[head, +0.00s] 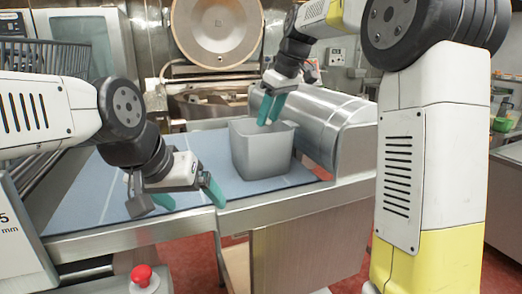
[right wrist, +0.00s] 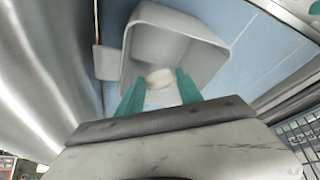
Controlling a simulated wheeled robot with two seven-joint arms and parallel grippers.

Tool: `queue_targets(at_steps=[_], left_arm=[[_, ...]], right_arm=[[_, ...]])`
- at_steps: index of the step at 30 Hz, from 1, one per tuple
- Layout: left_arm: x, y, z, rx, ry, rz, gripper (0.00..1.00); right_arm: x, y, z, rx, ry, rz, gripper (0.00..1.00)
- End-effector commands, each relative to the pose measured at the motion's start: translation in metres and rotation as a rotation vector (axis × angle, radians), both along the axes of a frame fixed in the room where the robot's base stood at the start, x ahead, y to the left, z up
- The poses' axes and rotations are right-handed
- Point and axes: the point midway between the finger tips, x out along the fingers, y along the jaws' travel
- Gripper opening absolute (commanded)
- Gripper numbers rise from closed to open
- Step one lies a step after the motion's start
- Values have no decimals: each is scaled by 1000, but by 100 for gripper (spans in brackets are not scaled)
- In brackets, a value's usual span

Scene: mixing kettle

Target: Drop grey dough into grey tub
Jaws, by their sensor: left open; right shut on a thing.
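The grey tub (head: 262,155) stands upright on the blue surface, against the steel cylinder; the right wrist view shows its open mouth (right wrist: 200,52). My right gripper (head: 270,112) points down at the tub's opening, fingertips near rim height. It is shut on the pale grey dough (right wrist: 158,79), seen between the teal fingers (right wrist: 158,88) in the right wrist view with the tub's inside behind it. In the head view I cannot make out the dough. My left gripper (head: 188,200) is open and empty near the front edge of the surface, left of the tub.
The blue-topped steel table (head: 105,195) has free room left of the tub. A steel cylinder housing (head: 325,120) stands close on the tub's right. A large kettle with a raised round lid (head: 218,28) is behind. A red button (head: 141,274) sits at the front.

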Motion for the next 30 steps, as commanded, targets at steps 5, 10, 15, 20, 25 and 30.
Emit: queue_targets(at_steps=[5,10,15,20,25,30], left_arm=[[0,0,0,0,0,0,88],[0,0,0,0,0,0,88],[0,0,0,0,0,0,88],[0,0,0,0,0,0,88],[0,0,0,0,0,0,88],[0,0,0,0,0,0,88]], right_arm=[[0,0,0,0,0,0,48],[0,0,0,0,0,0,68],[0,0,0,0,0,0,68],[-1,-2,7,0,-3,-1,68],[-7,-11,33,1,-4,-3,68],[-13,-19,58,1,-4,-2,68]])
